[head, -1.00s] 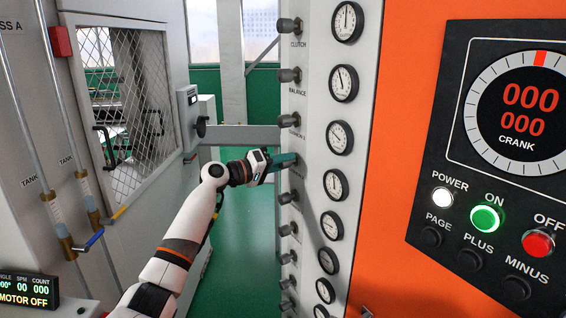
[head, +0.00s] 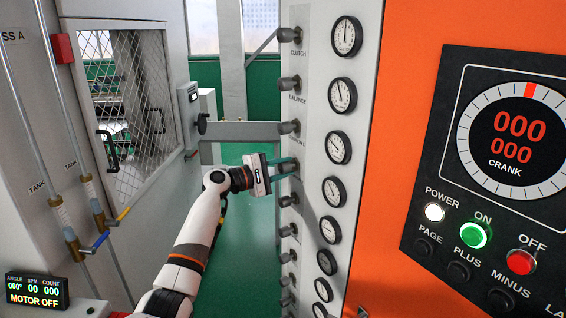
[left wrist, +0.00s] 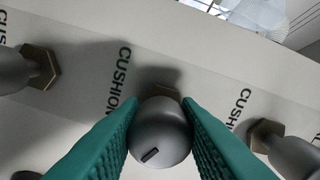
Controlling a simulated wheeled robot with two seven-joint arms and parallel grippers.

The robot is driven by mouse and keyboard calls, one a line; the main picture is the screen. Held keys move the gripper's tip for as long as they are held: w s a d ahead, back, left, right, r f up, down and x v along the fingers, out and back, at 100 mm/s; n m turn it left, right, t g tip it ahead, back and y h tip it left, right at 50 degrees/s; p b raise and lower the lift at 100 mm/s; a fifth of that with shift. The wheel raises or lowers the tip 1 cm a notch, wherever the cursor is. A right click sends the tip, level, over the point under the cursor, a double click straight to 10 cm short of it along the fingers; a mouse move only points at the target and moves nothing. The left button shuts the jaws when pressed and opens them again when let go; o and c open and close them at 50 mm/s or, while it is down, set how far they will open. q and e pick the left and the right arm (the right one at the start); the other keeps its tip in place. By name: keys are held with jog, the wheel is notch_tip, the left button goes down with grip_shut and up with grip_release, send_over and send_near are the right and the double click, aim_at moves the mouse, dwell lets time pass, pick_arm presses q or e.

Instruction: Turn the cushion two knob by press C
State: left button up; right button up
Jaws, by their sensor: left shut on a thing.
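A column of grey knobs runs down the pale panel. My left gripper (head: 284,167) is shut on the fourth knob from the top. In the left wrist view its two green fingers lie on either side of this round grey knob (left wrist: 160,135), which has a dark slot on its face. The label beside it reads "CUSHION"; its number is hidden. Neighbouring knobs stand at the left (left wrist: 22,70) and right (left wrist: 285,145) of that view, clear of the fingers. My right gripper is not in view.
A row of dials (head: 338,147) stands right of the knobs. The orange cabinet (head: 400,110) carries a black control panel (head: 445,190) with lit buttons. A mesh door (head: 140,110) and pipes are at left. A small display (head: 35,291) reads "MOTOR OFF".

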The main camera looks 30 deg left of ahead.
pick_arm(q)
jog(key=shift+n+p, duration=0.7)
jog(key=shift+n, duration=0.5)
jog(key=o, duration=1)
jog(key=shift+a+f, duration=0.1)
jog(key=shift+s+a, duration=0.1)
jog(key=shift+s, duration=0.2)
jog(key=shift+b+v, duration=2.95)
jog(key=shift+v, duration=2.7)
